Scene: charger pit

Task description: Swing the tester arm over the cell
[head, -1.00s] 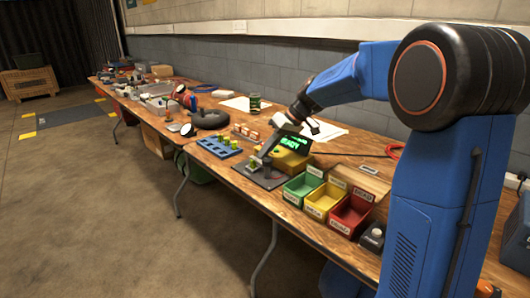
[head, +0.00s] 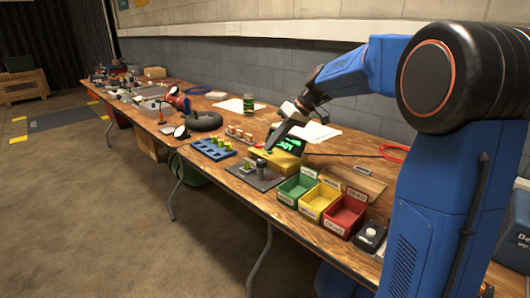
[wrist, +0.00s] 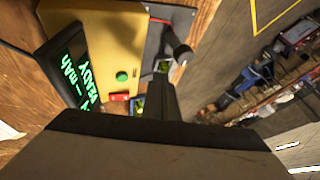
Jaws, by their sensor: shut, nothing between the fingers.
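The yellow tester (head: 288,160) stands on the bench, with a dark screen (head: 291,143) showing green text that my gripper partly covers. A dark grey plate (head: 266,184) lies in front of it. A grey upright piece (head: 261,169) stands on the plate; a small greenish thing is beside it, perhaps the cell. In the wrist view, the yellow tester (wrist: 105,35) has a green button (wrist: 122,76), and a dark round-ended piece (wrist: 182,52), possibly the tester arm, is over the plate. My gripper (head: 270,148) is shut and empty, above the tester's left side; its fingers show in the wrist view (wrist: 162,88).
Green (head: 295,188), yellow (head: 318,201) and red (head: 345,214) bins stand right of the plate. A blue rack (head: 212,149) with yellow-green cells is to the left. A black-and-white button box (head: 370,235) is near the right end. The bench edge lies close in front.

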